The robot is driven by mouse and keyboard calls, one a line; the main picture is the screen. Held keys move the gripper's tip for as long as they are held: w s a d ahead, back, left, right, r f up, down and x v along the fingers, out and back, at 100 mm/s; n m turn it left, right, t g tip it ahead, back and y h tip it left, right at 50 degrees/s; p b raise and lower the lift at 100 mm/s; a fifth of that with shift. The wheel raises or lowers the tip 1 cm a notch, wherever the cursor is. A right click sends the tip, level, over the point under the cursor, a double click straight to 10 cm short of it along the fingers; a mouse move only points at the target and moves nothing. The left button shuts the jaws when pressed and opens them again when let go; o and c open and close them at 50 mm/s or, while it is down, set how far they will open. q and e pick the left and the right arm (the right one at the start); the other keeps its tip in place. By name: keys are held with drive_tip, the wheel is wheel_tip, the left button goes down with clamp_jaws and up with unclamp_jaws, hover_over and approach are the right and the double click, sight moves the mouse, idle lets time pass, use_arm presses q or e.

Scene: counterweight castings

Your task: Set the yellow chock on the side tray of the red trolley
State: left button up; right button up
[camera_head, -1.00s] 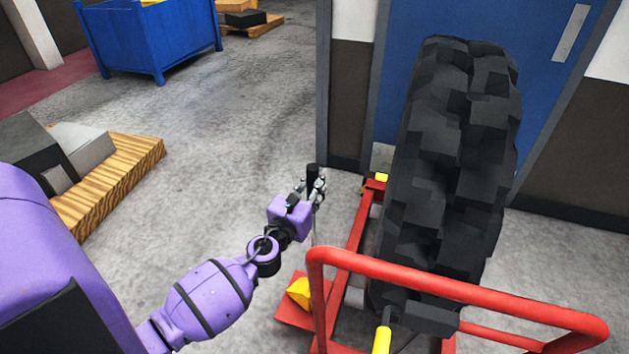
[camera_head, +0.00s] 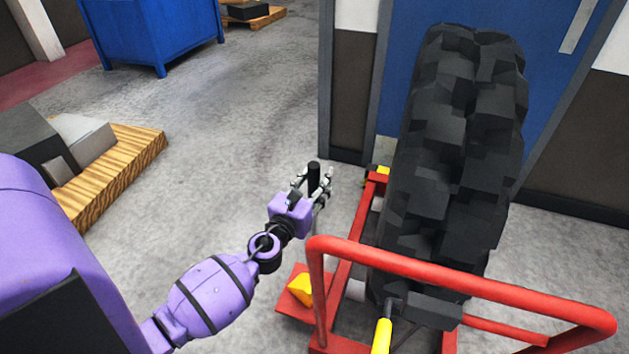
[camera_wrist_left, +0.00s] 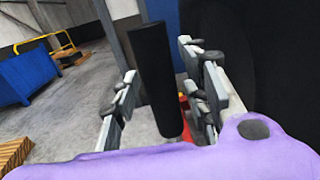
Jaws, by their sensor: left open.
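The yellow chock (camera_head: 300,288) lies on the side tray (camera_head: 291,311), a small red plate on the left flank of the red trolley (camera_head: 345,248). My left gripper (camera_head: 313,184) is above and beyond the chock, clear of it. Its fingers are apart on either side of an upright black cylinder (camera_head: 314,172). In the left wrist view the black cylinder (camera_wrist_left: 157,80) stands between the spread fingers; whether they touch it I cannot tell. The chock does not show there. My right gripper is not in view.
A large black tyre (camera_head: 455,160) stands on the trolley before a blue door (camera_head: 550,90). A red rail (camera_head: 450,283) curves across the near side. A wooden pallet (camera_head: 120,172) with grey blocks is at left, a blue bin (camera_head: 150,30) behind. Floor between is clear.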

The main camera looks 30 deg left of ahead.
use_arm(q)
drive_tip(key=shift+r, duration=0.2)
drive_tip(key=shift+s+f, duration=0.1)
drive_tip(key=shift+s, duration=0.3)
drive_tip(key=s+d+b, duration=0.1)
drive_tip(key=s+d, duration=0.1)
drive_tip(key=s, duration=0.9)
drive_tip(key=s+d+f+n+g, duration=0.2)
drive_tip(key=s+f+n+g, duration=0.1)
drive_tip(key=s+f+n, duration=0.6)
drive_tip(key=s+d+f+n+g, duration=0.2)
drive_tip(key=s+f+n+g, duration=0.1)
drive_tip(key=s+f+n, duration=0.6)
drive_tip(key=s+d+f+n+g+h, duration=0.1)
drive_tip(key=s+d+f+n+g, duration=0.1)
drive_tip(key=s+n, duration=0.5)
drive_tip(key=s+d+f+n+g+h, duration=0.1)
drive_tip(key=s+d+f+n+g, duration=0.1)
drive_tip(key=s+d+f+n, duration=0.2)
drive_tip(key=s+d+n, duration=0.2)
drive_tip(key=s+n, duration=0.2)
drive_tip(key=shift+d+f+n+h, duration=0.3)
drive_tip(key=shift+f+n, duration=0.05)
drive_tip(key=shift+n, duration=0.05)
